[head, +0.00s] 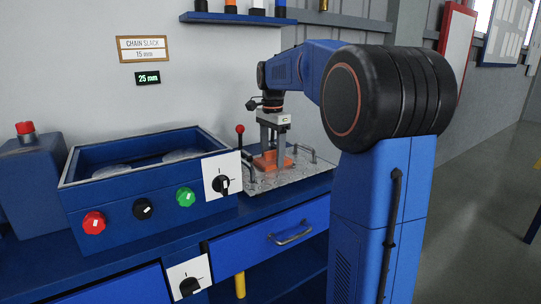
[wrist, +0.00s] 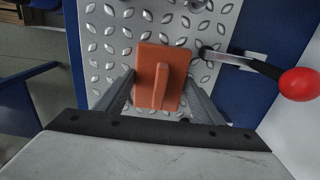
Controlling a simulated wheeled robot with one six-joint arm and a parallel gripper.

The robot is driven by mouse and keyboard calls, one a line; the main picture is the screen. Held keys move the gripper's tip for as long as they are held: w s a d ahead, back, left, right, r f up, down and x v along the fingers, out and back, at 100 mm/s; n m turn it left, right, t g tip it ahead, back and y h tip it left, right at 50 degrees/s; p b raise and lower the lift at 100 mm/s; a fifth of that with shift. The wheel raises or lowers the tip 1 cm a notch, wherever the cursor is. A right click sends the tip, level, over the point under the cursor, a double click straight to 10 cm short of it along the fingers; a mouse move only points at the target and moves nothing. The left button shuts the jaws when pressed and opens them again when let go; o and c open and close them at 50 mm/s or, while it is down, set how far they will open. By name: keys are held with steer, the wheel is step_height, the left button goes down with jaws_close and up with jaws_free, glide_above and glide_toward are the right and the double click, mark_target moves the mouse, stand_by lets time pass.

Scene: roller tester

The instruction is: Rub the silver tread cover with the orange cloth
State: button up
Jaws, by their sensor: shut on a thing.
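The silver tread cover (head: 262,181) is a metal plate with raised diamond marks, lying on the blue bench right of the roller box. It also shows in the wrist view (wrist: 107,42). The orange cloth (head: 269,163) is a folded pad with an upright ridge, seen from above in the wrist view (wrist: 172,62). My gripper (head: 272,150) points down over the plate and is shut on the cloth, with a finger on each side of it in the wrist view (wrist: 158,88). The cloth is at the plate's surface; whether it touches cannot be told.
A red-knobbed lever (wrist: 298,84) stands beside the plate, also in the head view (head: 239,129). Metal handles (head: 305,152) rise from the plate. The blue roller box (head: 147,196) with knobs stands to the left. A drawer (head: 275,245) is below.

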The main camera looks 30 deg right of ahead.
steer(key=shift+d, duration=1.1)
steer(key=shift+a, duration=1.65)
steer(key=shift+d, duration=0.85)
steer(key=shift+d, duration=0.15)
steer(key=shift+d, duration=0.65)
steer(key=shift+a+f, duration=0.1)
steer(key=shift+a, duration=1.55)
steer(key=shift+d+r, duration=0.2)
steer(key=shift+d, duration=0.65)
steer(key=shift+d+f, duration=0.15)
steer(key=shift+d, duration=0.65)
